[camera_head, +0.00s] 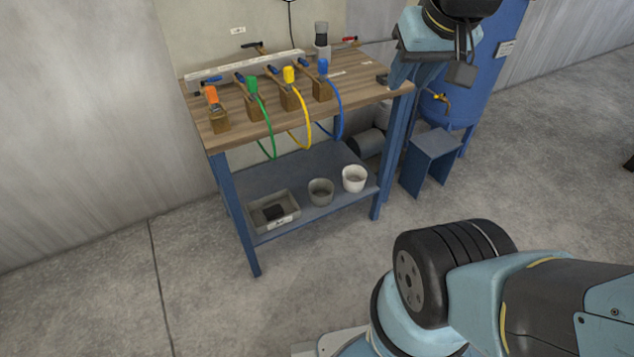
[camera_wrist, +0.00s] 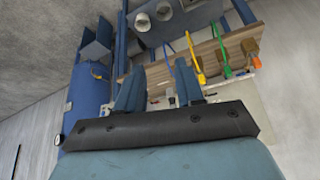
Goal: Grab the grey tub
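The grey tub (camera_head: 320,191) stands upright on the lower shelf of the workbench, between a shallow grey tray and a white tub (camera_head: 354,178). In the wrist view the grey tub (camera_wrist: 164,11) shows at the top edge, right of the white tub (camera_wrist: 142,23). My gripper (camera_wrist: 159,65) is open, with its two blue fingers apart and nothing between them. In the head view the arm's end is at the upper right, by the bench's right end, higher than the shelf and well apart from the tub.
The wooden bench top (camera_head: 245,133) above the shelf (camera_head: 330,213) carries clamps and wood blocks with coloured hoses, several hanging over the front edge. A blue tank (camera_head: 490,60) and a blue stool (camera_head: 432,150) stand at right. The floor before the bench is clear.

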